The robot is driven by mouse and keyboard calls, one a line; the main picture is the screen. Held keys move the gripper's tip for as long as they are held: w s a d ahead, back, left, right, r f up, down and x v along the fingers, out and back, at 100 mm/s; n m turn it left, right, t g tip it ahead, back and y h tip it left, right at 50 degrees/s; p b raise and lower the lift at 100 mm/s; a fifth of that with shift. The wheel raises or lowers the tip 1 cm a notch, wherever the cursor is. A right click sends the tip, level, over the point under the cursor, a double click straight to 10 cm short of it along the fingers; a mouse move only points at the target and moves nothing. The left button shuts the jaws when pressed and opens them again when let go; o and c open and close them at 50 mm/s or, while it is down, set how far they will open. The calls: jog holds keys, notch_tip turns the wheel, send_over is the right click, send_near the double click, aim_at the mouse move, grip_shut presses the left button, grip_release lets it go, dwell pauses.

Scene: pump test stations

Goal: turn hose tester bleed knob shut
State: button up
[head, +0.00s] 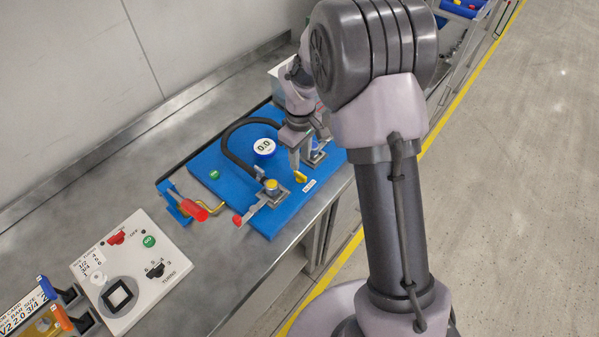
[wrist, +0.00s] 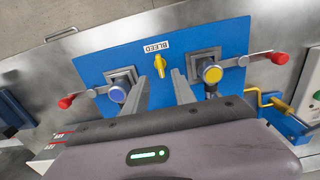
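The hose tester is a blue panel (head: 225,183) on the metal bench, with a black hose, a round gauge (head: 264,147) reading about 0.0 and a green button. Its yellow bleed knob (wrist: 161,67) sits by the BLEED label (wrist: 156,46) in the wrist view; in the head view the knob (head: 300,177) is just below my gripper. My gripper (wrist: 168,76) is open, its two fingers apart, with the knob beyond and between the tips. The fingers do not appear to touch it. The knob's grip points roughly toward the label.
Red-tipped levers flank the panel, with a blue-capped fitting (wrist: 118,94) and a yellow-capped fitting (wrist: 212,73) close to my fingers. A white control box (head: 160,262) is farther left.

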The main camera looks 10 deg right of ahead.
aim_at(300, 174)
notch_tip(300, 174, down, 7)
jog(key=shift+b, duration=0.7)
grip_shut()
